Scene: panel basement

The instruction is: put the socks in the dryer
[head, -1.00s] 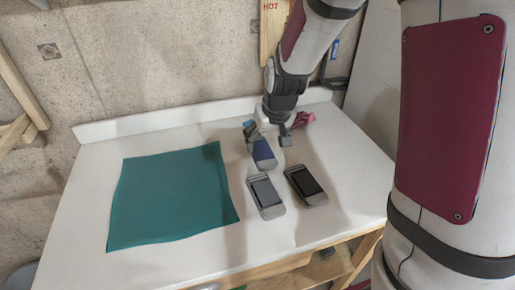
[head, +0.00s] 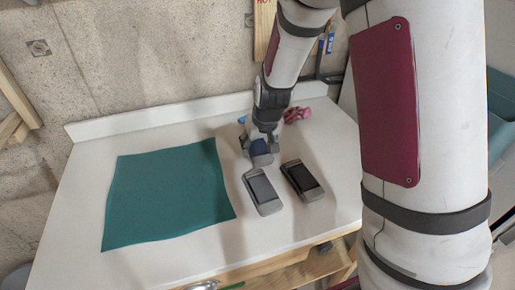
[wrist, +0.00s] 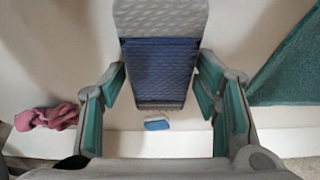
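A crumpled pink cloth (head: 297,114), possibly the socks, lies at the back right of the white table; it also shows at the left of the wrist view (wrist: 47,117). My gripper (head: 262,138) is low over the table, left of the cloth. In the wrist view, its fingers (wrist: 162,85) are apart, on either side of a grey device with a blue ribbed face (wrist: 160,72). I cannot tell whether they touch it. In the head view, my gripper partly hides this device (head: 261,158). I cannot make out a dryer.
Two grey handheld devices lie in front of my gripper, one at left (head: 262,191) and one at right (head: 302,180). A teal cloth (head: 167,193) covers the table's left part. A small blue object (wrist: 157,125) lies near the wall. A teal container (head: 501,115) shows at the right edge.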

